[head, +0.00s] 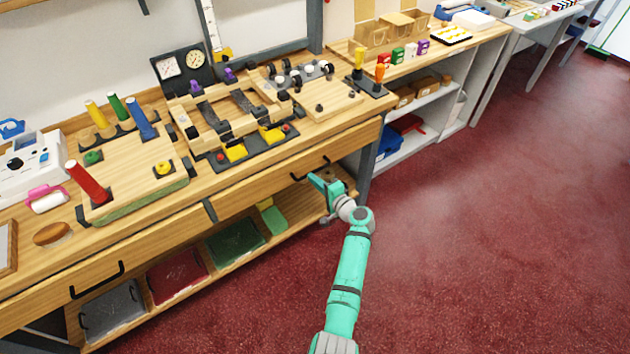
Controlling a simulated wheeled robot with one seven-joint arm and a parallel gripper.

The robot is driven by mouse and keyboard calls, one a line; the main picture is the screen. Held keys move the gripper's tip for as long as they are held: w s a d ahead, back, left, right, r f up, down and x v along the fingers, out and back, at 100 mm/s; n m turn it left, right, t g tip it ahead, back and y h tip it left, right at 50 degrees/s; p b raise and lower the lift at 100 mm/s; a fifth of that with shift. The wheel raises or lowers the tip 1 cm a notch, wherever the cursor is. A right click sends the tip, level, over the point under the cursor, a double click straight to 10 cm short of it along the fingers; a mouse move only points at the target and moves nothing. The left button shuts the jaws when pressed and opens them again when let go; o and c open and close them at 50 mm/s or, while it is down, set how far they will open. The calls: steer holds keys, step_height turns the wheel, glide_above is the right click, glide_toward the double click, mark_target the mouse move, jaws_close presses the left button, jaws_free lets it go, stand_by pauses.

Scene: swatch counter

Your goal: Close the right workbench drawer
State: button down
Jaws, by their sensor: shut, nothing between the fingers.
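The workbench (180,215) has two wooden drawers side by side below its top. The right drawer (262,193) has a dark bar handle (318,165) near the bench's right end. Its front looks flush or nearly flush with the bench; I cannot tell whether a small gap is left. My gripper (313,178) is at the end of my teal arm, just below and in front of that handle. Its fingers are shut and empty. I cannot tell whether they touch the drawer front.
The left drawer (140,250) has its own dark handle (97,281). A lower shelf holds a grey tray (112,308), a red tray (177,277) and a green tray (236,247). Wooden fixtures and tools crowd the bench top. The red floor (480,230) to the right is clear.

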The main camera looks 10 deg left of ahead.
steer(key=v, duration=1.4)
steer(key=shift+f, duration=0.1)
steer(key=s+f+n+h, duration=0.1)
steer(key=s+f+h, duration=0.3)
steer(key=s+f, duration=0.55)
steer(key=s+f+h, duration=0.3)
steer(key=s+f, duration=0.3)
steer(key=s, duration=0.6)
steer(key=s+r+n+t+h, duration=0.15)
steer(key=s+r, duration=0.25)
steer(key=s, duration=0.6)
steer(key=s+r+n+h, duration=0.2)
steer(key=s+r+n, duration=0.15)
steer(key=s, duration=0.55)
steer(key=s+a+r+n+t, duration=0.1)
steer(key=s+r, duration=0.3)
steer(key=r, duration=0.4)
steer(key=s+a+r+n+t, duration=0.1)
steer(key=s+r+n, duration=0.2)
steer(key=s+r, duration=0.2)
step_height(320, 180, up, 3)
steer(key=shift+s+r, duration=0.15)
steer(key=shift+s, duration=0.05)
